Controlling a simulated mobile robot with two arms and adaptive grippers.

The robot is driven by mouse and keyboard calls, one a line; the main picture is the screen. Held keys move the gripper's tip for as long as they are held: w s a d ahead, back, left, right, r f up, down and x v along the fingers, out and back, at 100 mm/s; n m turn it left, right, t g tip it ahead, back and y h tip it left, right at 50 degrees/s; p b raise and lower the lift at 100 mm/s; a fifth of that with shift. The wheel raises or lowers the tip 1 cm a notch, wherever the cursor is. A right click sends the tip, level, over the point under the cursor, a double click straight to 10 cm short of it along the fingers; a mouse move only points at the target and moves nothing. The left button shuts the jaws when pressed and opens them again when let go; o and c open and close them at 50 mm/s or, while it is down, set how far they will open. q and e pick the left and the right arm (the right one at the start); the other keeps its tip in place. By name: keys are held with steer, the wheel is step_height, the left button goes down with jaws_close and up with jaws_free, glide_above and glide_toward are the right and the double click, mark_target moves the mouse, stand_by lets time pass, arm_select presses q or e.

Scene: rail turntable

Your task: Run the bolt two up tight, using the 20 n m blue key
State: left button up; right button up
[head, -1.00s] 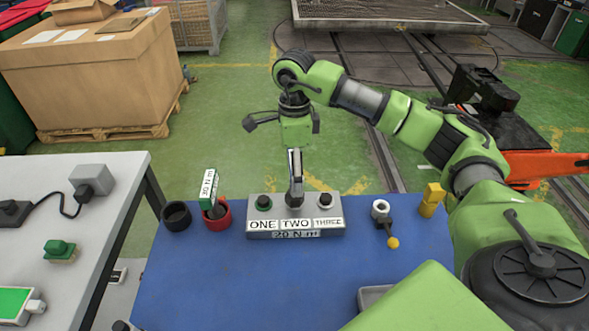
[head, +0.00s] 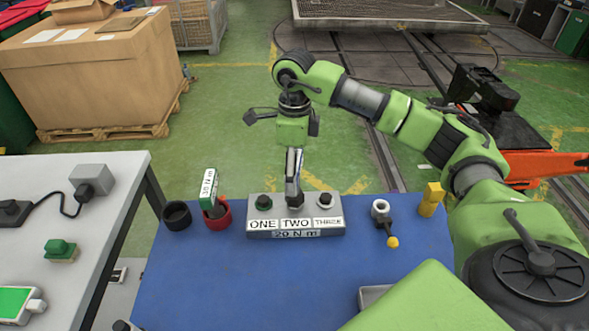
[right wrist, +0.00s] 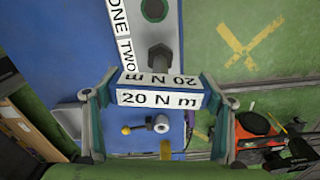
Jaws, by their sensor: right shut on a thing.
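My right gripper (head: 292,150) is above the grey bolt block (head: 258,234), shut on a key (right wrist: 160,99) marked 20 N m, which also shows in the head view (head: 293,178). The key's lower end reaches down at station two, hiding bolt two in the head view. In the right wrist view a hex bolt head (right wrist: 160,57) shows beside the TWO label. I cannot tell whether the key is seated on it. The block is labelled ONE, TWO, THREE and 20 N m. My left gripper is out of view.
A red cup (head: 218,220) holds another labelled key (head: 209,188); a black cup (head: 176,216) stands to its left. A ring-topped piece with a yellow knob (head: 392,242) and a yellow block (head: 431,199) stand at right. The blue table front (head: 230,285) is clear.

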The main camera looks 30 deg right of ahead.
steer(key=shift+m, duration=0.7)
steer(key=shift+m, duration=0.7)
steer(key=shift+m, duration=0.7)
steer(key=shift+m+p, duration=0.3)
steer(key=shift+m, duration=0.4)
